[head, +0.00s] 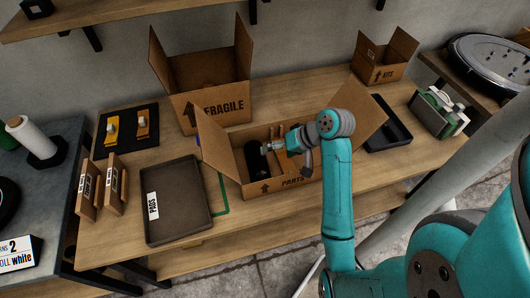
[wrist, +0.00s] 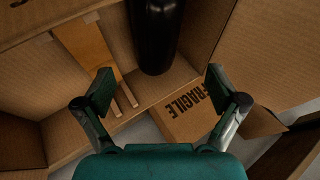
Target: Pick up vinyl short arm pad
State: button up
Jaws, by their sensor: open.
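A black, rounded, elongated pad (head: 256,160), which looks like the vinyl short arm pad, lies inside the open cardboard box marked PARTS (head: 262,191). In the wrist view the black pad (wrist: 155,38) is at the top centre, beyond the fingertips, its upper end cut off by the frame. My gripper (head: 268,147) is over the PARTS box, close to the pad; in the wrist view my gripper (wrist: 160,88) is open with nothing between its fingers. I cannot tell from the head view how high the fingertips are above the pad.
Tan wooden pieces (wrist: 88,47) lie beside the pad in the box. A FRAGILE box (head: 212,108) stands behind, a PADS tray (head: 178,205) at left, and a black tray (head: 386,128) at right.

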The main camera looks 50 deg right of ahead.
aim_at(262, 160)
jog(key=x, duration=0.3)
jog(key=d+x, duration=0.1)
jog(key=shift+f, duration=0.45)
jog(key=shift+a+x, duration=0.15)
jog(key=shift+x, duration=1.4)
jog(key=shift+a+x, duration=0.1)
jog(key=shift+x, duration=1.45)
jog(key=shift+s, duration=0.1)
jog(key=c, duration=1.4)
jog(key=shift+c, duration=0.6)
jog(key=shift+r, duration=0.15)
